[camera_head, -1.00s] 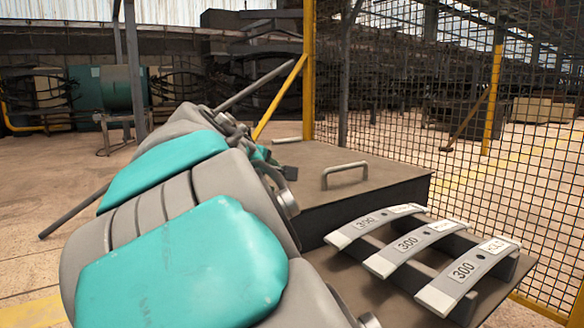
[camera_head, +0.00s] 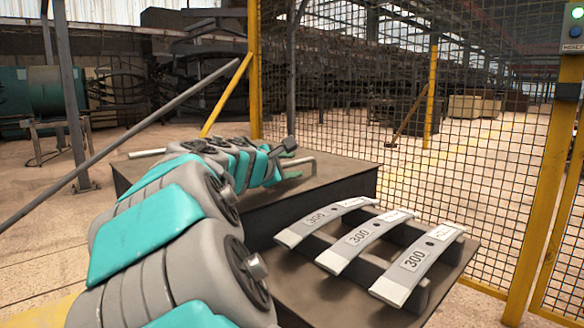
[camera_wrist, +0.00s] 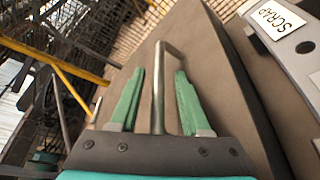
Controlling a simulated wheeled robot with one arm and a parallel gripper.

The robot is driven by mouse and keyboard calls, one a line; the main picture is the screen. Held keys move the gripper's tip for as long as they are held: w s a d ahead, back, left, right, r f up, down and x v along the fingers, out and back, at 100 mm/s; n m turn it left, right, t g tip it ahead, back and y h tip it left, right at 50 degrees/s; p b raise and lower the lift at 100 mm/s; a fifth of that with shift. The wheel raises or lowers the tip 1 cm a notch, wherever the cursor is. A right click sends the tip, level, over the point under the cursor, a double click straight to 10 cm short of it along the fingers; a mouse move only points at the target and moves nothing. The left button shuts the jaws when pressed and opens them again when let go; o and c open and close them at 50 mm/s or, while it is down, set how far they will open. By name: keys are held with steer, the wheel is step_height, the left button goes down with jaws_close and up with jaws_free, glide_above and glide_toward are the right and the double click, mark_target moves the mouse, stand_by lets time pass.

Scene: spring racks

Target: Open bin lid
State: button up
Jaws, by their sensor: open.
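The bin is a dark box with a flat brown-grey lid (camera_head: 335,178), which looks closed in the head view. A metal bar handle (camera_head: 302,165) stands on the lid, partly hidden by my arm. In the wrist view the handle (camera_wrist: 159,85) runs between the two green fingers of my gripper (camera_wrist: 155,98). The fingers are open, one on each side of the handle, with a gap to it on both sides. The lid surface (camera_wrist: 205,70) lies beneath. In the head view my gripper (camera_head: 286,158) is at the handle, and its fingers are hard to make out.
Several curved grey springs marked 300 (camera_head: 355,245) lie on a rack in front of the bin. A spring with a SCRAP label (camera_wrist: 283,22) shows in the wrist view. A wire mesh fence (camera_head: 480,150) with yellow posts stands behind and to the right.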

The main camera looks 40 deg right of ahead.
steer(key=shift+w+d, duration=0.15)
steer(key=shift+d, duration=0.2)
steer(key=shift+c, duration=0.3)
jaws_close()
stand_by(1.0)
